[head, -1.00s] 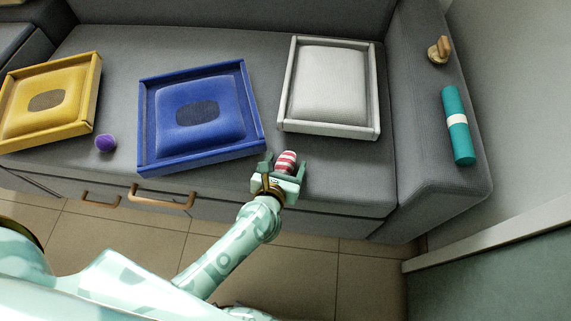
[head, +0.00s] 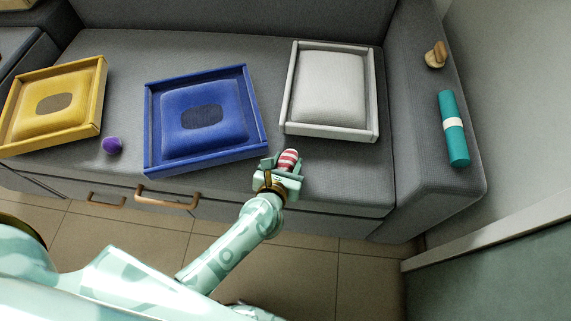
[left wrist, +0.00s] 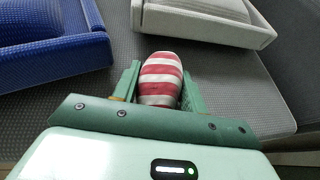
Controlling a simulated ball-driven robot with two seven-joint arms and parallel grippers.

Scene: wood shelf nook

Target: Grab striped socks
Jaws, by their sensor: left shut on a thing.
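The striped socks (head: 288,160) are a small red and white rolled bundle at the front of the grey seat, between the blue tray and the white tray. My left gripper (head: 284,165) is around them, with one finger on each side. In the left wrist view the striped socks (left wrist: 160,80) sit between the green fingers of my left gripper (left wrist: 159,88), which is shut on them. I cannot tell whether the socks still touch the seat. My right gripper is not in view.
A blue tray (head: 150,120) and a yellow tray (head: 101,92) stand left, a white tray (head: 375,95) stands right, each with a cushion. A purple ball-like bundle (head: 112,146) lies between yellow and blue. A teal roll (head: 453,128) and a wooden knob (head: 435,55) are on the armrest.

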